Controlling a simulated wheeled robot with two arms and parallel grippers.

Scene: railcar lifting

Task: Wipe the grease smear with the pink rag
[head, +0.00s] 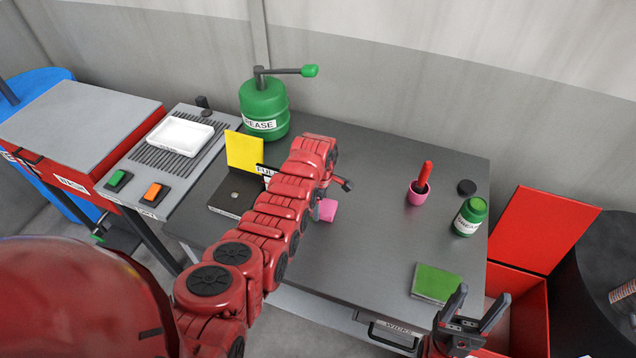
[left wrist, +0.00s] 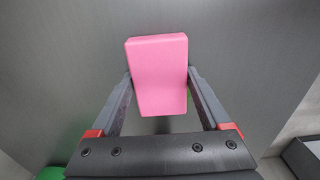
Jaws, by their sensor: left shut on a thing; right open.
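The pink rag (head: 327,210) is a small block-like piece over the middle of the grey workbench (head: 375,245). My left gripper (head: 323,205) is shut on it, its arm crossing the head view from the lower left. In the left wrist view the pink rag (left wrist: 157,75) sits between the two fingers, with the grey surface behind it. I cannot tell whether the rag touches the bench. No grease smear shows clearly; a faint green trace shows just under the rag in the left wrist view. My right gripper (head: 478,312) is open and empty near the front right bench edge.
A green grease pump (head: 264,108) stands at the back. An open red box (head: 520,300) stands beside the bench.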

